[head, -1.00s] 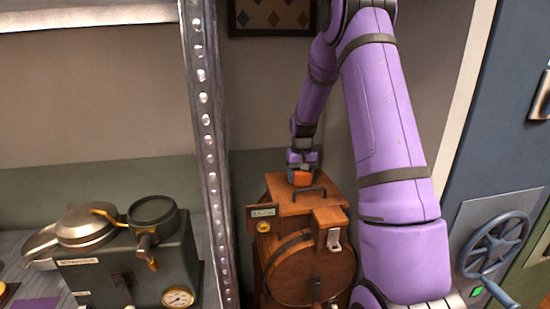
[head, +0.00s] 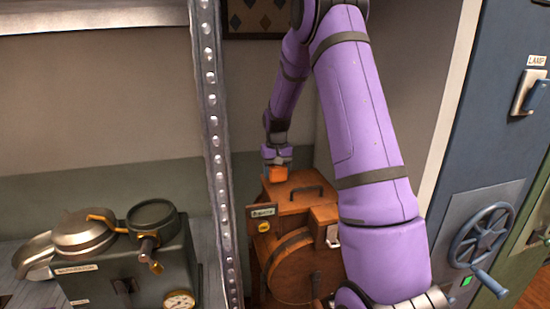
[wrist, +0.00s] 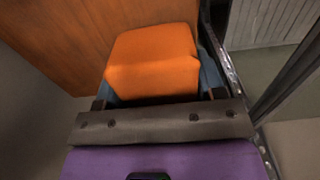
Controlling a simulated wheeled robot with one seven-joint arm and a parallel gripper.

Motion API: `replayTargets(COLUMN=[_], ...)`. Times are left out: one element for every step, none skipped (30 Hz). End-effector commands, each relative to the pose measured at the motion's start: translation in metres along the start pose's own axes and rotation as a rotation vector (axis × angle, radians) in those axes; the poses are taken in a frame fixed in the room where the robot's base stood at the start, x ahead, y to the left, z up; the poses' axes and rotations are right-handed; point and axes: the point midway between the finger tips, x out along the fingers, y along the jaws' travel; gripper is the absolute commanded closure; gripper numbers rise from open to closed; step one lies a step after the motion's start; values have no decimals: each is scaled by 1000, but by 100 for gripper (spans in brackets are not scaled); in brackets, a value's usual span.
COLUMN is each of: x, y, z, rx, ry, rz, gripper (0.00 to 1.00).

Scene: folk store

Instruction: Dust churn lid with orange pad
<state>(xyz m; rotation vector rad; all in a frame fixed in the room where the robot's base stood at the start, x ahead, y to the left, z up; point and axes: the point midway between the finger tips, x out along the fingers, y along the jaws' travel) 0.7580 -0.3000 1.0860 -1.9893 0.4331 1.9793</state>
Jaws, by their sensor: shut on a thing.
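The wooden churn (head: 300,268) stands on the right of the metal post in the head view, its flat brown lid (head: 290,196) on top with a dark bar handle (head: 306,191). My gripper (head: 277,162) is shut on the orange pad (head: 278,174) at the lid's back left part. The pad is at or just above the lid; I cannot tell whether it touches. In the wrist view the pad (wrist: 152,62) sits between my fingers, with brown wood (wrist: 60,40) beyond it. No dust can be made out on the lid.
A dark machine with a gauge (head: 178,300) is further left. A blue cabinet with a handwheel (head: 485,238) is at the right.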

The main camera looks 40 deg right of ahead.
Motion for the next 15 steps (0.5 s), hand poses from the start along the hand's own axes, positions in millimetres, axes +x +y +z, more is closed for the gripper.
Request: replayTargets(x=[-3, -6, -9, -12, -15, -19, -21, -24, -27, -30, -33, -37, -40, -42, -46], y=[-2, -2, -3, -3, -4, -4, -4, -5, -5, -6, -6, -6, -7, -7, -8], z=[1, 1, 2, 2, 2, 2, 2, 3, 3, 3, 3, 4, 4, 4, 4], rx=[-2, -3, -3, -3, -3, -3, -3, -4, -4, -4, -4, -5, -5, -5, -5], ry=[-2, -3, -3, -3, -3, -2, -2, -3, -3, -3, -2, -2, -2, -3, -3], rz=[-1, -1, -1, -1, -1, -1, -1, -1, 0, -1, -1, -1, -1, 0, 0], gripper=[62, 62, 62, 62, 62, 62, 62, 62, 62, 62, 62, 62, 62, 62, 62])
